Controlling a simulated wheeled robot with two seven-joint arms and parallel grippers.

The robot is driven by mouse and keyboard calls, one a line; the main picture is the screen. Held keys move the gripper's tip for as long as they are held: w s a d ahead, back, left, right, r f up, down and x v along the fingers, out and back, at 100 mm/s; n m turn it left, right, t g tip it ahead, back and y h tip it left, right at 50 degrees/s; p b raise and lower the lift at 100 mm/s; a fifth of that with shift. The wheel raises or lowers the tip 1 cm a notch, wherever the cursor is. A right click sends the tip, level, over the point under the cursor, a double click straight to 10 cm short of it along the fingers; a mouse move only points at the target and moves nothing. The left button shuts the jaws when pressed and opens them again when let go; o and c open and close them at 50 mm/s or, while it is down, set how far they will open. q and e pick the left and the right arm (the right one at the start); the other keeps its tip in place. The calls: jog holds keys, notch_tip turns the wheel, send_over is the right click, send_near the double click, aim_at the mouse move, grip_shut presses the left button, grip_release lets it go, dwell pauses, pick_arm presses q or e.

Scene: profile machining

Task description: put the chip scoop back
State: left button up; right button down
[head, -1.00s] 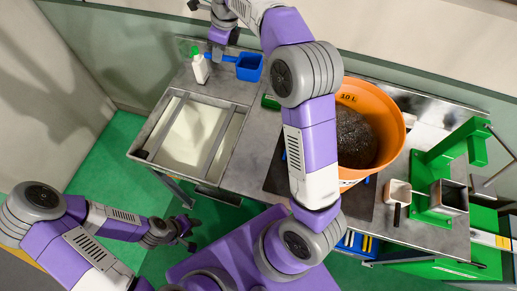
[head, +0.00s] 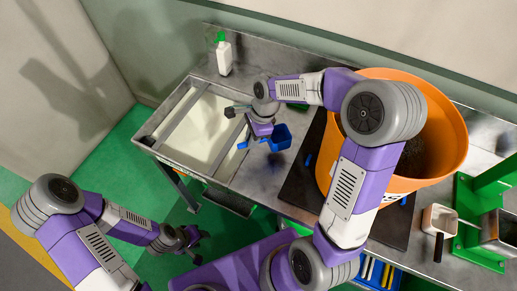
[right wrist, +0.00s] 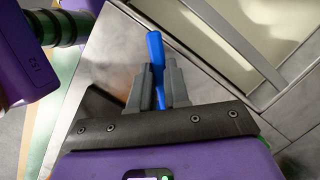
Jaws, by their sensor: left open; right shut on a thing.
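The blue chip scoop (head: 281,138) is in the head view, between the sink and the dark mat. My right gripper (head: 249,137) is shut on its handle. In the right wrist view the blue handle (right wrist: 155,48) stands between the two grey fingers of my right gripper (right wrist: 156,85); the scoop's bowl is not seen there. The scoop appears to be over the metal bench top (head: 262,178); I cannot tell how high. My left gripper (head: 192,240) is open and empty, low at the left in front of the bench.
A sink (head: 160,140) fills the bench's left end, with a white bottle (head: 224,58) behind it. A large orange bucket (head: 450,130) stands right of the scoop, partly hidden by my right arm. A white container (head: 440,220) and a green press (head: 490,185) are further right.

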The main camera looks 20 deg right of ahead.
notch_tip(320, 180, down, 5)
jog(key=shift+r+b, duration=0.1)
jog(key=shift+b, duration=0.3)
jog(key=shift+f, duration=0.25)
jog(key=shift+f, duration=0.2)
jog(key=c, duration=1.1)
grip_release()
jog(key=shift+r, duration=0.1)
